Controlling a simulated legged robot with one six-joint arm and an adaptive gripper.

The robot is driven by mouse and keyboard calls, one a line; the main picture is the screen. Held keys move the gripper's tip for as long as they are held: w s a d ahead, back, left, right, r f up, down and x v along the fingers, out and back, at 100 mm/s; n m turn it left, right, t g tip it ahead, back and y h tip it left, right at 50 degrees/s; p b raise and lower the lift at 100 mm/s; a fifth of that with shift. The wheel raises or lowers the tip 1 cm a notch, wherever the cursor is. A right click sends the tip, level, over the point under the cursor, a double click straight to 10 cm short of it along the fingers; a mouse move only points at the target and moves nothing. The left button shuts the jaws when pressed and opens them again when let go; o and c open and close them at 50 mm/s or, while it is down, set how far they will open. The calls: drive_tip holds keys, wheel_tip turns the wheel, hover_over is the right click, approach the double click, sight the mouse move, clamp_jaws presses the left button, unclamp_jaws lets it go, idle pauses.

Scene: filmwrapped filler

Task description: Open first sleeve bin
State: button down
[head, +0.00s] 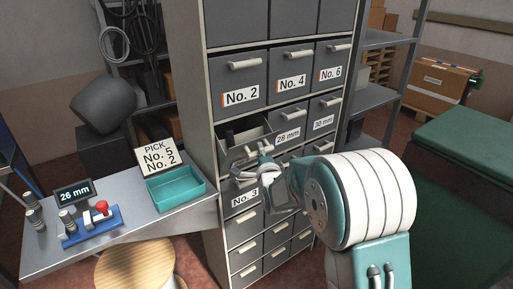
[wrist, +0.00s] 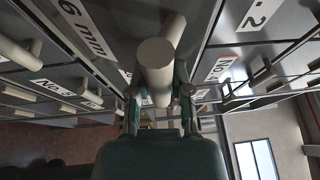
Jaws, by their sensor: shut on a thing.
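The sleeve bin (head: 232,155), in the left column of the grey cabinet below No. 2, is pulled part way out. Its dark inside shows from above, with dark shapes in it that I cannot make out. My gripper (head: 264,171) is at the bin's front and shut on its pale round handle. In the wrist view the handle (wrist: 156,62) sits between the two fingers of my gripper (wrist: 158,98). A label ending in "6 mm" (wrist: 84,22) shows on the front beside it. My gripper hides part of the bin's front in the head view.
Bins 28 mm (head: 288,135) and 30 mm (head: 323,123) to the right are closed. Bin No. 2 (head: 241,97) above is closed. A bench (head: 130,222) at left holds a teal tray (head: 176,188), a sign (head: 157,157) and a 26 mm display (head: 74,195). A wooden spool (head: 135,266) stands in front.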

drive_tip(key=shift+s+d+f, duration=0.3)
drive_tip(key=shift+s+f, duration=0.15)
drive_tip(key=shift+f, duration=0.25)
drive_tip(key=shift+s+d+f, duration=0.3)
drive_tip(key=shift+s+f, duration=0.1)
drive_tip(key=shift+f, duration=0.25)
drive_tip(key=c, duration=0.5)
unclamp_jaws()
drive_tip(key=shift+c, duration=0.2)
drive_tip(key=shift+s, duration=0.1)
drive_tip(key=v, duration=1.1)
drive_tip(key=shift+s, duration=0.4)
drive_tip(key=shift+d+f, duration=0.1)
drive_tip(key=shift+d, duration=0.05)
